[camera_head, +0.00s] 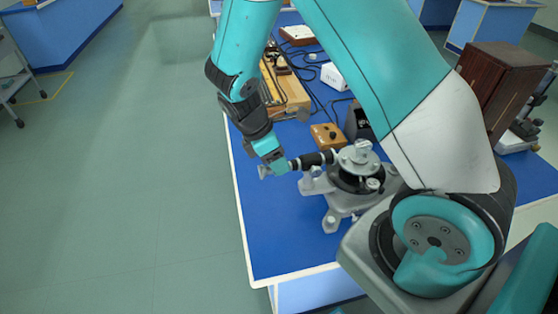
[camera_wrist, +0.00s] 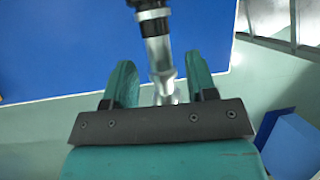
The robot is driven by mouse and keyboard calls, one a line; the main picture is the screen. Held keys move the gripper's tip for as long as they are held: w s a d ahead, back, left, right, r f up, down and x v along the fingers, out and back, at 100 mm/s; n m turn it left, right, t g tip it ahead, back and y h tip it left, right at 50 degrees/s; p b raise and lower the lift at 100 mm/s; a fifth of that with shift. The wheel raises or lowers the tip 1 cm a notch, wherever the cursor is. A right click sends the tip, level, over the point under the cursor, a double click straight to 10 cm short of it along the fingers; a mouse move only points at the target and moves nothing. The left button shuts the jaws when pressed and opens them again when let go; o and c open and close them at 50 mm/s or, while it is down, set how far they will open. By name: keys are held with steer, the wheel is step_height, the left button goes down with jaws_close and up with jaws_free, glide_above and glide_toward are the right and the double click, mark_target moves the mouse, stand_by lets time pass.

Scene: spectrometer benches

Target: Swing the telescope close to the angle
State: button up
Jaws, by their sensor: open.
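The spectrometer (camera_head: 345,195) stands on the near part of the blue bench, with a round table on top and grey feet. A black and silver tube, which looks like the telescope (camera_head: 318,158), points left from it towards my gripper (camera_head: 273,163). In the wrist view, the telescope (camera_wrist: 157,48) runs down from the top, and its silver end lies between the two teal fingers of my gripper (camera_wrist: 161,80). The fingers are open, with a visible gap on each side of the tube. My arm hides part of the spectrometer's right side, and no angle scale is readable.
A small wooden box with a black knob (camera_head: 328,136) stands just behind the spectrometer. A long wooden apparatus (camera_head: 292,95), a white box (camera_head: 335,76) and cables lie farther back. A dark wooden cabinet (camera_head: 500,82) stands at the right. The bench's left front is clear.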

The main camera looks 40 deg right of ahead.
steer(key=shift+x, duration=0.8)
